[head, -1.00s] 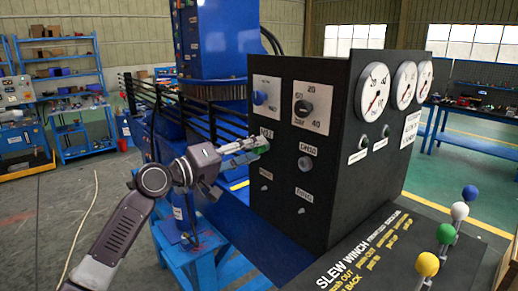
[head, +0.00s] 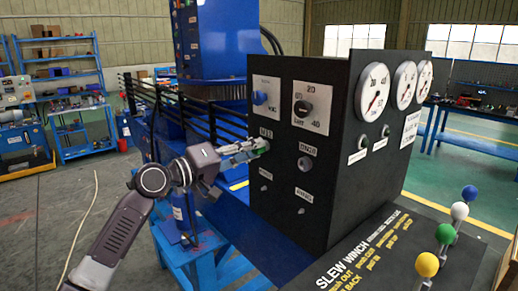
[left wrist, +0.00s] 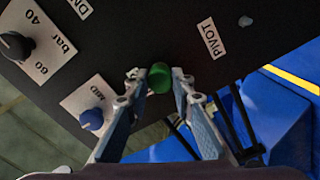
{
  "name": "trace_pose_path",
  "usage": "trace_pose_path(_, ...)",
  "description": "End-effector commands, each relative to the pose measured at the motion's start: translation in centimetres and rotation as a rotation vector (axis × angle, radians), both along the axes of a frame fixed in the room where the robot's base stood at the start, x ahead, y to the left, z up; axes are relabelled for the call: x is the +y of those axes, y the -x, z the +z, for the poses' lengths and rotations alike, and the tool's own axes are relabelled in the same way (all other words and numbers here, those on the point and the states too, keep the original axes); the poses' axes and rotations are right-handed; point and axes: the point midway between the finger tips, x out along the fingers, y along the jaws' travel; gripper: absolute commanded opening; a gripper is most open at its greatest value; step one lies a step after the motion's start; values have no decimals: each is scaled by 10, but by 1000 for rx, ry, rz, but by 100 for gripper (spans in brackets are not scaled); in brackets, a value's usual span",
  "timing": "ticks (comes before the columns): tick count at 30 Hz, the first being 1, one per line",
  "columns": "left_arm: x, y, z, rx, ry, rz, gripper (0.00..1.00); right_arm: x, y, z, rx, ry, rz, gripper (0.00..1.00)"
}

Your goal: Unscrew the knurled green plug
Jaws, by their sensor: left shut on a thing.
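The knurled green plug (left wrist: 159,78) sits on the black panel face, between the two fingertips of my left gripper (left wrist: 160,88) in the left wrist view. The fingers are shut on its sides. In the head view my left gripper (head: 244,152) reaches the panel's upper left area from the left, and only a little of the plug (head: 263,149) shows past the fingertips. The plug's thread is hidden. My right gripper is in neither view.
The black panel box (head: 334,190) has a blue knob (head: 260,98), a black knob (head: 303,108) and small fittings near the plug. Gauges (head: 375,92) are on its right side. Levers with coloured balls (head: 427,264) stand at the front right. A blue stand (head: 205,258) is below my arm.

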Motion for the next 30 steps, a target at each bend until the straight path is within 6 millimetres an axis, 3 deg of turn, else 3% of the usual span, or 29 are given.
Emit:
trace_pose_path(7, 1, 0, 1, 16, 9, 0, 0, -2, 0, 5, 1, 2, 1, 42)
trace_pose_path(22, 1, 1, 2, 319, 226, 0, 0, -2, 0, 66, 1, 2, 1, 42)
trace_pose_path(30, 1, 1, -3, 371, 264, 0, 0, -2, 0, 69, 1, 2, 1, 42)
